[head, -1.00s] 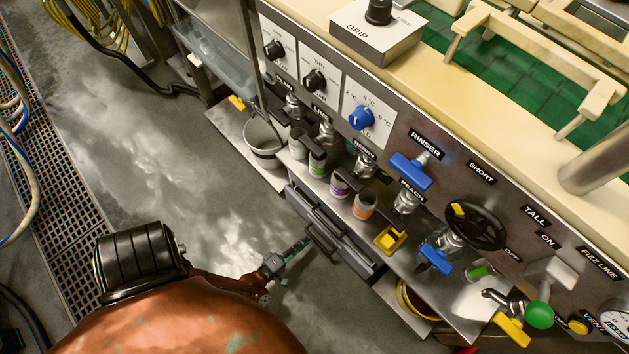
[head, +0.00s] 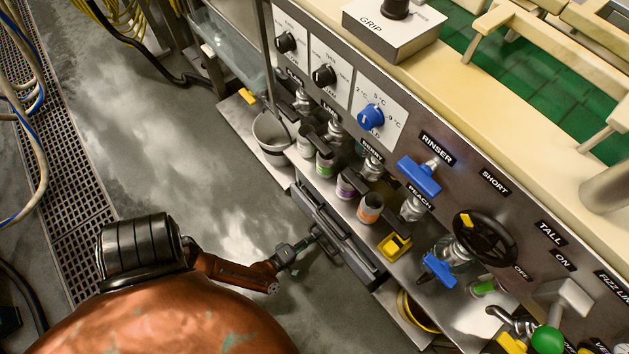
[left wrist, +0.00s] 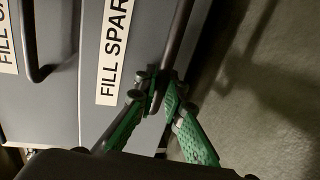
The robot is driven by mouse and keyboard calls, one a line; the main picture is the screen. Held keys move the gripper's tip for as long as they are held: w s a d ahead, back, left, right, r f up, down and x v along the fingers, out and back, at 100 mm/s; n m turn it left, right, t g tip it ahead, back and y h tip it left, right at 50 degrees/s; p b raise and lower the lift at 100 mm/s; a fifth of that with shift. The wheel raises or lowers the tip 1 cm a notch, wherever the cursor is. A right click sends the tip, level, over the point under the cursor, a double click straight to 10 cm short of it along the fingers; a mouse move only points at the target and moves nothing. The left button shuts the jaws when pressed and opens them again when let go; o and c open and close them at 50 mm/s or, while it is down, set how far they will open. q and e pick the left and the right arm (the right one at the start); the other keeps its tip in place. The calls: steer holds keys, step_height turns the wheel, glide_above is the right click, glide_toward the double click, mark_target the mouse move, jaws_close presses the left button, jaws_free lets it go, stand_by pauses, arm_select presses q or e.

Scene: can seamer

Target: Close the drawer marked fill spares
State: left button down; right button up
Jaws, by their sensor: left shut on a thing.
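The drawer marked fill spares shows in the left wrist view as a grey front with a white label (left wrist: 113,50), cut off to "FILL SPAR". Its dark bar handle (left wrist: 180,35) runs down the right side of that front. My left gripper (left wrist: 161,88), with green finger pads, is shut on the lower part of this handle. In the head view my left gripper (head: 315,238) reaches the grey drawer fronts (head: 350,250) under the counter. My own gripper partly hides the handle there. I cannot tell how far the drawer stands out. My right gripper is not in view.
A neighbouring drawer with its own handle (left wrist: 38,72) is at the left in the wrist view. Above the drawers are a shelf with several coloured cups (head: 370,208) and valves. A grey bucket (head: 272,135) stands to the left. The wet floor (head: 160,150) is open.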

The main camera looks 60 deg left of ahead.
mark_target(322, 230)
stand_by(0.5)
arm_select(q)
steer(key=shift+r+x, duration=0.2)
steer(key=shift+x, duration=0.9)
steer(key=shift+r+x, duration=0.25)
steer(key=shift+x, duration=0.8)
steer(key=shift+w, duration=0.1)
steer(key=c, duration=2.3)
jaws_free()
steer(key=shift+s, duration=0.25)
steer(key=v, duration=1.1)
steer(key=shift+s, duration=0.25)
steer(key=shift+d, duration=0.1)
